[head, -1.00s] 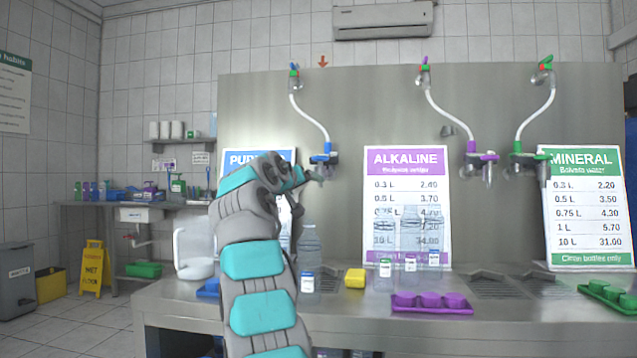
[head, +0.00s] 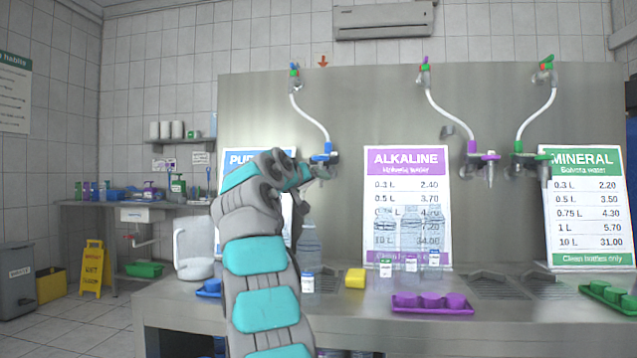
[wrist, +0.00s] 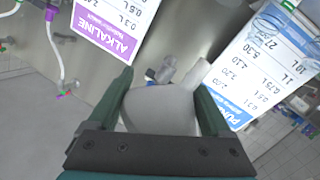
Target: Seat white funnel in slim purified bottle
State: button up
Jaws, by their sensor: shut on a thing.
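My gripper (wrist: 165,84) is shut on a pale white rounded thing, which looks like the white funnel (wrist: 158,110), between its dark green fingers in the wrist view. In the head view my arm hides most of the gripper and the funnel. A clear bottle with a blue-and-white label (head: 309,245) stands upright on the counter, just right of my arm and lower than my wrist. I cannot tell for sure which is the slim purified one. The funnel is not visibly in any bottle.
The steel counter (head: 520,320) also holds a yellow block (head: 355,279), a purple tray (head: 432,304), a white jug (head: 193,248) and other clear bottles (head: 410,240). The blue tap (head: 325,157) hangs near my wrist. The purified sign (wrist: 262,68) and alkaline sign (wrist: 112,25) stand behind.

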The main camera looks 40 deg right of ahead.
jog(key=shift+s+d+r+g, duration=0.15)
jog(key=shift+s+d+g, duration=0.2)
jog(key=shift+s, duration=0.25)
jog(key=shift+s+d+f+b, duration=0.1)
jog(key=shift+s+f+b, duration=0.05)
jog(key=shift+f+b, duration=1.35)
jog(key=shift+s+f+b, duration=0.15)
jog(key=shift+f+b, duration=0.45)
jog(key=shift+b, duration=0.15)
dwell(0.3)
jog(key=shift+f+b, duration=1.05)
jog(key=shift+b, duration=0.05)
jog(key=shift+f, duration=0.1)
jog(key=shift+f+b, duration=0.35)
jog(key=shift+b, duration=0.15)
jog(key=o, duration=1.1)
